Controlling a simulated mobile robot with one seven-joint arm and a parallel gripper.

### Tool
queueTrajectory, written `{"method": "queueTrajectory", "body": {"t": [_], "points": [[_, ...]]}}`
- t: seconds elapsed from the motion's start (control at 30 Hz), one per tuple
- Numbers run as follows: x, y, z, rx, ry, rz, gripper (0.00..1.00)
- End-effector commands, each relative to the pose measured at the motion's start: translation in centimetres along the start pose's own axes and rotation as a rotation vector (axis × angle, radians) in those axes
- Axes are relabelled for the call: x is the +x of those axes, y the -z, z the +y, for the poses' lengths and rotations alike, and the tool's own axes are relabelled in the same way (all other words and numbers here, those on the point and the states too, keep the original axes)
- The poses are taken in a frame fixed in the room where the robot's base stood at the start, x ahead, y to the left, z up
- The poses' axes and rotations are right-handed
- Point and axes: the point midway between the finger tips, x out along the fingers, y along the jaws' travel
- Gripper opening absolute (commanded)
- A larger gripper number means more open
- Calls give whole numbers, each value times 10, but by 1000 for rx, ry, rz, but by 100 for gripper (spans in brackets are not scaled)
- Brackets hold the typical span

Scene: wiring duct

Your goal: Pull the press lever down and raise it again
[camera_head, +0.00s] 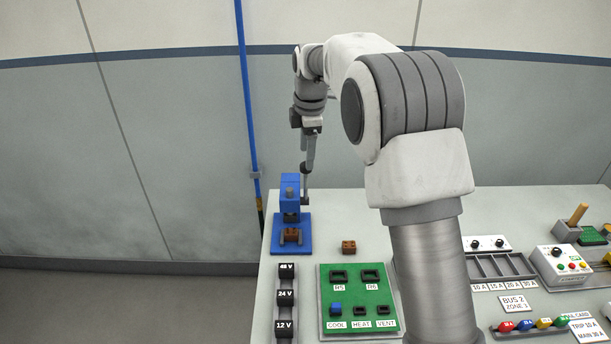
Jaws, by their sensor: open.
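A blue press (291,190) stands at the far left corner of the table, on a blue base plate (278,247). A grey ram shows at its top and middle, and a small brown block (292,236) sits on the base under it. My gripper (305,188) points down at the right side of the press, its fingers close beside the press head. It is open. The press lever cannot be told apart from the fingers here, and I cannot tell whether they touch it.
Another brown block (348,246) lies right of the press. A black column labelled 48 V, 24 V and 12 V (285,298) and a green panel (375,324) are in front. A grey tray (497,266) and a white control box (561,265) stand right. A blue pipe (246,90) runs up the wall behind.

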Motion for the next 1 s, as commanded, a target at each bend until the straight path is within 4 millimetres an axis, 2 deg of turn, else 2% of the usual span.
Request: {"method": "queueTrajectory", "body": {"t": [0.2, 0.4, 0.6, 0.87, 1.0], "points": [[47, 0, 0, 0, 3, -1, 68], [77, 0, 0, 0, 2, -1, 68], [89, 0, 0, 1, -1, -1, 68], [90, 0, 0, 1, -1, 0, 68], [90, 0, 0, 1, -1, 0, 43]]}}
